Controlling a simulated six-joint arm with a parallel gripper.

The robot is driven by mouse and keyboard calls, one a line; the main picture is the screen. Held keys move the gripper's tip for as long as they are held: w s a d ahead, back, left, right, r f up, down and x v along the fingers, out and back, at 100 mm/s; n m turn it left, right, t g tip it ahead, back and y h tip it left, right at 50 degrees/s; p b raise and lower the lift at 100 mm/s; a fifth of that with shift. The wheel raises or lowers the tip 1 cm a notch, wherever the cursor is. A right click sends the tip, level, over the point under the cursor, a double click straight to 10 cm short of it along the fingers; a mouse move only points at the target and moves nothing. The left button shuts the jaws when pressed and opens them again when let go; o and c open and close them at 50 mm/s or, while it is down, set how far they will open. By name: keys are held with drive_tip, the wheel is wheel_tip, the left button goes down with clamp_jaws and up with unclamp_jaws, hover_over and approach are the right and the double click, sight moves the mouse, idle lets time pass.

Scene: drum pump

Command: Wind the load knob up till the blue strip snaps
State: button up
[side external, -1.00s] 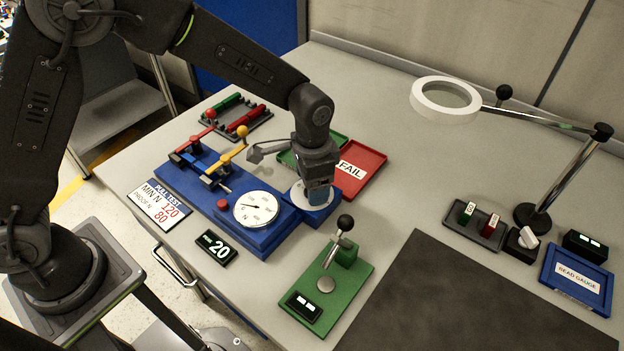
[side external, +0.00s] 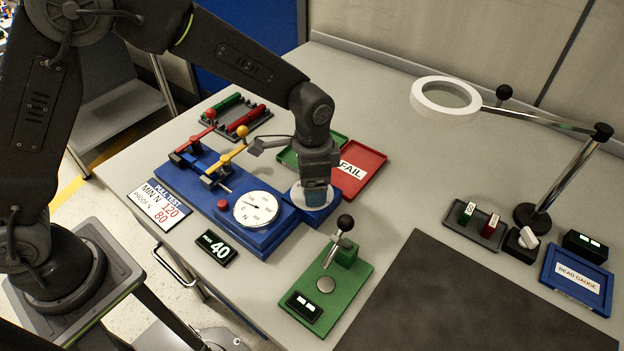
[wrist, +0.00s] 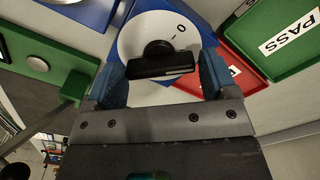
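My gripper (side external: 318,190) points down over the right end of the blue pull tester (side external: 205,195). In the wrist view, its blue fingers (wrist: 160,78) stand on either side of the black load knob (wrist: 160,65), close against the ends of its bar. The knob sits on a white round plate (wrist: 135,38). In the side view my gripper hides the knob. The blue strip (side external: 201,160) appears to lie between the red-lever and yellow-lever clamps, with no break visible. The black readout (side external: 216,246) shows 40. The white dial (side external: 256,209) has its needle left of centre.
A red FAIL tray (side external: 368,178) and a green tray (wrist: 290,45) lie just behind my gripper. A green fixture with a black-knobbed lever (side external: 345,222) stands in front. A sign (side external: 160,204) reads MIN N 120, PROOF N 80. A magnifier lamp (side external: 445,98) hangs at the right.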

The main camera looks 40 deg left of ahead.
drive_tip(key=shift+o, duration=1.4)
drive_tip(key=shift+f, duration=0.1)
wheel_tip(320, 180, up, 14)
